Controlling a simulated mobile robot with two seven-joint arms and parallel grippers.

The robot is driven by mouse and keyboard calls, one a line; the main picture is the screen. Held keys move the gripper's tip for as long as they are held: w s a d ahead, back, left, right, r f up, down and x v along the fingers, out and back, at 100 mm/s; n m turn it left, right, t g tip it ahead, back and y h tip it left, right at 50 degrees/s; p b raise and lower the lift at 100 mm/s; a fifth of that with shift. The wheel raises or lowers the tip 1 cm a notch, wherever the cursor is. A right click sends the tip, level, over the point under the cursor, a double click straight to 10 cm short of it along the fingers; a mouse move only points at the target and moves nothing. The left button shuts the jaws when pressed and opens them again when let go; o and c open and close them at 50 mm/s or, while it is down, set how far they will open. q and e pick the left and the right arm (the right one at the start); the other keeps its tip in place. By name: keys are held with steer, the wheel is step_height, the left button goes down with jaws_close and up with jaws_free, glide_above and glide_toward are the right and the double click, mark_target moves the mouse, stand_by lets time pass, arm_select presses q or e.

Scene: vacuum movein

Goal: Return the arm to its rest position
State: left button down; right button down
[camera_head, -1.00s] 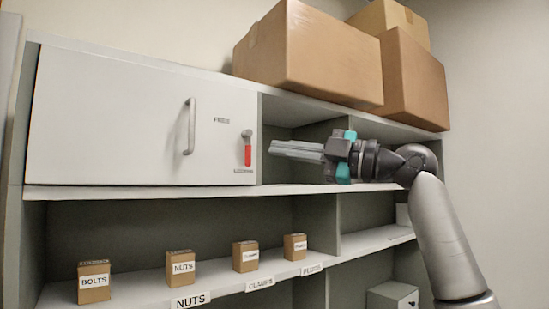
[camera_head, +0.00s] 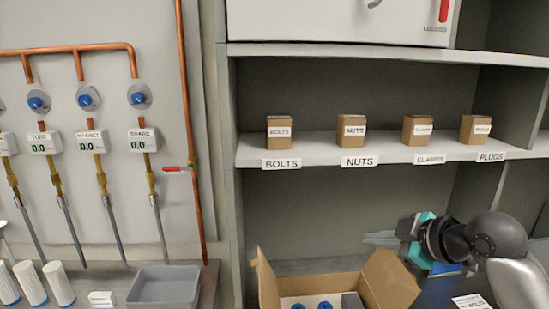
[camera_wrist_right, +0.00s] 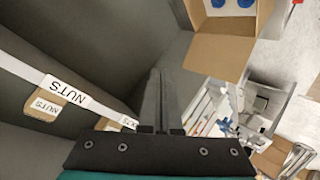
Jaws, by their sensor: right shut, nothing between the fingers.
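My right arm comes in from the lower right in the head view. Its gripper (camera_head: 382,238) is in front of the lower shelf bay, right of and above the open cardboard box (camera_head: 392,280). In the right wrist view the right gripper's fingers (camera_wrist_right: 160,102) lie together with nothing between them. The box also shows at the top of the wrist view (camera_wrist_right: 222,52), apart from the fingers. My left gripper is not in view.
A shelf (camera_head: 330,152) carries small boxes labelled bolts, nuts, clamps and plugs. A cabinet door (camera_head: 320,18) with a red latch (camera_head: 443,11) is above. A grey bin (camera_head: 165,287) and white cylinders stand left, below copper pipes (camera_head: 192,120) and gauges.

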steer(key=s+a+f+m+g+h, duration=0.1)
steer(key=s+a+f+m+g, duration=0.1)
steer(key=s+f, duration=0.5)
steer(key=s+a+f+m+g+h, duration=0.1)
steer(key=s+f+m+g+h, duration=0.1)
steer(key=s+f+m, duration=0.55)
steer(key=s+a+f+m+g+h, duration=0.1)
steer(key=s+f+m+g+h, duration=0.1)
steer(key=s+f, duration=1)
steer(key=s+f+g+b, duration=0.15)
steer(key=f+b, duration=0.25)
steer(key=f, duration=0.9)
steer(key=s+f+b, duration=0.3)
steer(key=f, duration=0.9)
steer(key=s+d+f+b, duration=0.1)
steer(key=s+f+b, duration=0.2)
steer(key=s+f, duration=0.5)
steer(key=s+d+f+g+b, duration=0.1)
steer(key=s+f+b, duration=0.3)
steer(key=f, duration=0.9)
steer(key=s+d, duration=0.1)
steer(key=s, duration=0.2)
steer(key=shift+s+f, duration=0.4)
steer(key=shift+d+n+g, duration=0.1)
steer(key=shift+n+g, duration=0.15)
